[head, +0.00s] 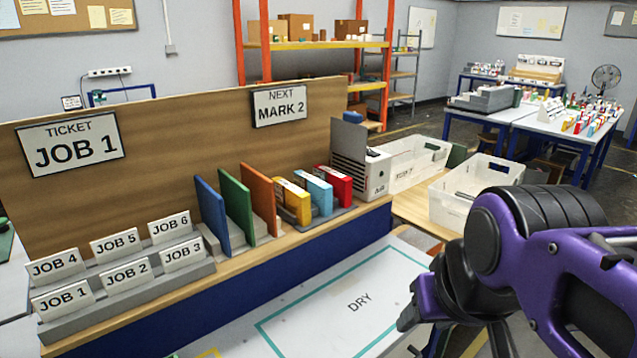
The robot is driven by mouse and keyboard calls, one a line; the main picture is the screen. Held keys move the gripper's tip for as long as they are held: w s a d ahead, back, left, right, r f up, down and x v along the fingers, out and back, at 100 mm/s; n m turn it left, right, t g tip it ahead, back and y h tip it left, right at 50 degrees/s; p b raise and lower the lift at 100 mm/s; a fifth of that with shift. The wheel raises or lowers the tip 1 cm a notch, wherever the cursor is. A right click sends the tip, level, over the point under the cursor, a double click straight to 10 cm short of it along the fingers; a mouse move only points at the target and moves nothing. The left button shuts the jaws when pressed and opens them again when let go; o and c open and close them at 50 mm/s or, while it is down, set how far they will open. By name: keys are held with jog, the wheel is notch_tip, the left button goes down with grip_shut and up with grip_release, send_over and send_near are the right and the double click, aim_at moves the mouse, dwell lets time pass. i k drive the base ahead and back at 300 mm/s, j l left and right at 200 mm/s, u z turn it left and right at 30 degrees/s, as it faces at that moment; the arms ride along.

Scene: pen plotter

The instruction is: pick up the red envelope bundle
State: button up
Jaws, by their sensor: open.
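The red envelope bundle (334,185) stands upright at the right end of a row on the wooden bench shelf. It has a pale band or label on its top edge. A light blue bundle (313,192) stands just left of it, and a white and grey box stands close on its right. My gripper (450,322) is low at the right, partly cut off by the bottom edge and partly hidden by my purple and black arm. It is open, well to the right of the red bundle and apart from it. I see nothing held in it.
A yellow bundle (292,201) and orange, green and blue panels (210,215) stand further left. The white and grey box (362,165) crowds the red bundle's right side. A wooden backboard (200,125) rises behind. The DRY mat (335,305) in front is clear. White bins (470,190) stand at right.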

aim_at(341, 185)
jog(key=i+l, duration=0.15)
jog(key=l, duration=0.2)
jog(key=i+l+u, duration=0.15)
jog(key=i+l, duration=0.15)
jog(key=l, duration=0.35)
jog(key=i+l+u, duration=0.1)
jog(key=l, duration=0.25)
jog(key=i, duration=0.05)
